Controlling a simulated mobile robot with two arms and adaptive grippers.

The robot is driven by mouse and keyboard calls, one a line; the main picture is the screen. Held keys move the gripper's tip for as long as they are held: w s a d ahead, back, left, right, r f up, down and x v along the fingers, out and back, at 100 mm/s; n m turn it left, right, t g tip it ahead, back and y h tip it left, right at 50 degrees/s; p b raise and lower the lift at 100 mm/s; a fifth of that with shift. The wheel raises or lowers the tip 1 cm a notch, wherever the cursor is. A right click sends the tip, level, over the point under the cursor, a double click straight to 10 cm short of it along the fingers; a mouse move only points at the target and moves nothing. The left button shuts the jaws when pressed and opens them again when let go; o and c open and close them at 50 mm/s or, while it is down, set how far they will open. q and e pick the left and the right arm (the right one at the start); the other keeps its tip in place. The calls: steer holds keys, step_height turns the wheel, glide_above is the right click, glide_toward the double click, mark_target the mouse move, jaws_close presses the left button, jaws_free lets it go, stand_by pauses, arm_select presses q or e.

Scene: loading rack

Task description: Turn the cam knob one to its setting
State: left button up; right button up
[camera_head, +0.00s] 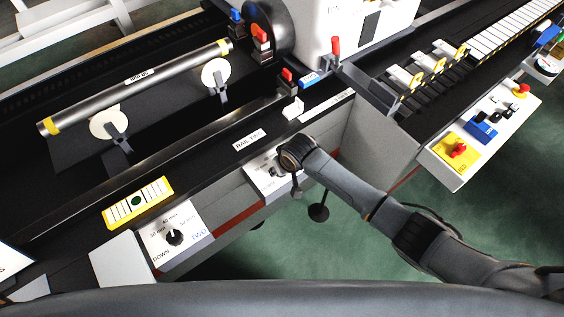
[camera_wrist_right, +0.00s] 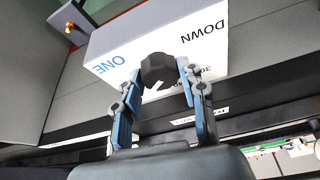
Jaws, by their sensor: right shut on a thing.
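Cam knob one is a black faceted knob (camera_wrist_right: 158,68) on a white panel (camera_wrist_right: 110,48) marked ONE and DOWN in the right wrist view. My right gripper (camera_wrist_right: 158,84) has its two blue-padded fingers on either side of the knob and is shut on it. In the head view my right gripper (camera_head: 282,172) reaches down to the same panel on the front of the rack, and my wrist hides most of the knob. The knob's setting cannot be read, as the scale is partly covered by the fingers. My left gripper is not in view.
A similar knob (camera_head: 174,237) stands on panel TWO at the lower left. A yellow-edged gauge plate (camera_head: 137,202) lies beside it. A steel bar (camera_head: 135,88) rests on two white round cams behind. A control box (camera_head: 485,130) with a red button is at the right.

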steer(key=shift+a+m+p, duration=0.1)
steer(key=shift+m+p, duration=0.3)
steer(key=shift+m, duration=0.2)
steer(key=shift+t, duration=0.3)
steer(key=o, duration=1.1)
steer(key=shift+o, duration=0.2)
steer(key=shift+r, duration=0.15)
steer(key=v, duration=1.1)
steer(key=shift+s+r, duration=0.15)
steer(key=shift+r, duration=0.25)
steer(key=shift+a, duration=0.1)
